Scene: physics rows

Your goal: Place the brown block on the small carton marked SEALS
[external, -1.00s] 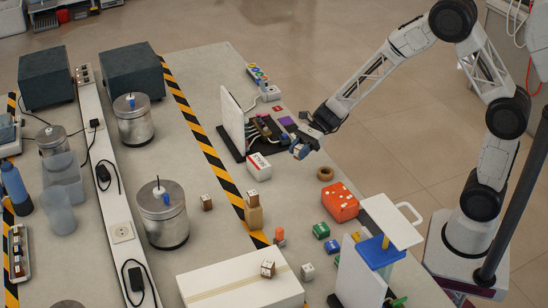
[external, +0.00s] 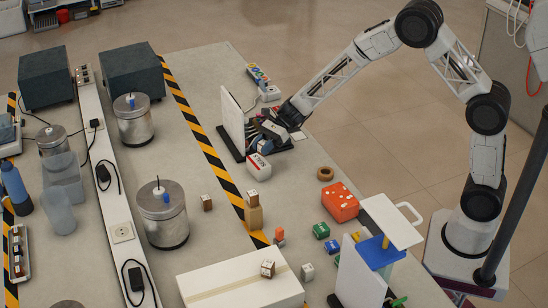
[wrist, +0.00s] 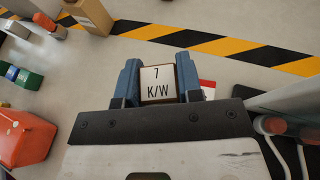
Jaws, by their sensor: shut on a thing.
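My gripper (wrist: 160,84) is shut on a brown block (wrist: 158,82) in the wrist view. The block's facing side is white, printed "7 K/W", with brown edges.
An upright white panel (external: 232,122) on a black base stands close left of my gripper. A brown ring (external: 325,173) and an orange box (external: 340,201) lie to the right. Small cubes sit on a tan block (external: 253,218) and a large white box (external: 240,283).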

